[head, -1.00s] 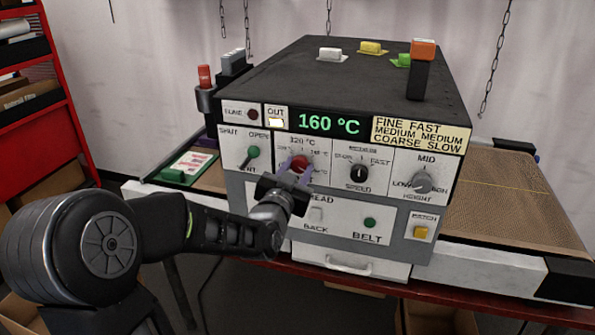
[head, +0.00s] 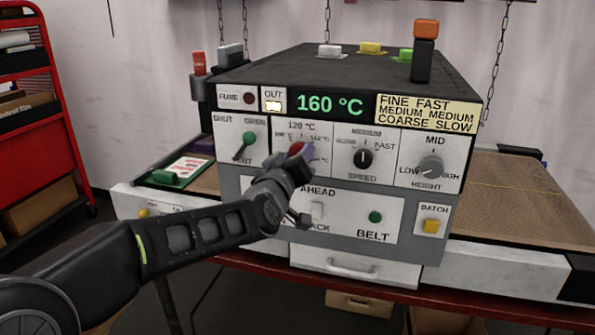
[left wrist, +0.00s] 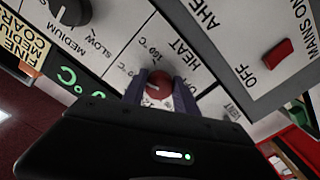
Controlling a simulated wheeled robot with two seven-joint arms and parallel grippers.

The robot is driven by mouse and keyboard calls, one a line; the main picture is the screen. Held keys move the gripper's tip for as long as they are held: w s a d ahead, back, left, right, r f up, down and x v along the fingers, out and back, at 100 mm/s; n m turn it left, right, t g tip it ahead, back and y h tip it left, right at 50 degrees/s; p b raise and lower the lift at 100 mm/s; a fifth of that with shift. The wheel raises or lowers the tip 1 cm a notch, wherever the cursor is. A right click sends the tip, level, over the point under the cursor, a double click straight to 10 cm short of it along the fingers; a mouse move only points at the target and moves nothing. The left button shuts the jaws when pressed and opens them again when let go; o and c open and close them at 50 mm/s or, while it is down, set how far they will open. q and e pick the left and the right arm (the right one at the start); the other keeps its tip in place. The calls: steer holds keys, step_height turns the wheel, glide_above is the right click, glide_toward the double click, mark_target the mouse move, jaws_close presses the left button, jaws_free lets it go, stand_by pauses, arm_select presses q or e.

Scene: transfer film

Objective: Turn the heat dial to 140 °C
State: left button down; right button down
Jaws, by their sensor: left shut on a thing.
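The red heat dial (head: 298,148) is on the front panel, under the green display (head: 328,104), which reads 160 °C. My left gripper (head: 299,153) is at the dial and covers part of its scale; the 120 °C mark shows above it. In the left wrist view the red dial (left wrist: 158,86) sits between the two purple fingers of my left gripper (left wrist: 160,85), which are shut on it. The dial's pointer is hard to read. My right gripper is not in view.
The vent lever (head: 246,145) is left of the heat dial and the black speed knob (head: 364,158) is right of it. Below are the ahead/back switch (head: 317,210) and green belt button (head: 375,217). A conveyor belt (head: 520,200) extends right.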

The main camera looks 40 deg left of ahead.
arm_select(q)
steer(key=shift+n+b, duration=0.85)
steer(key=shift+n, duration=0.35)
steer(key=c, duration=0.9)
jaws_free()
steer(key=shift+c, duration=0.2)
steer(key=v, duration=0.7)
steer(key=shift+s+d, duration=0.2)
steer(key=shift+s, duration=0.15)
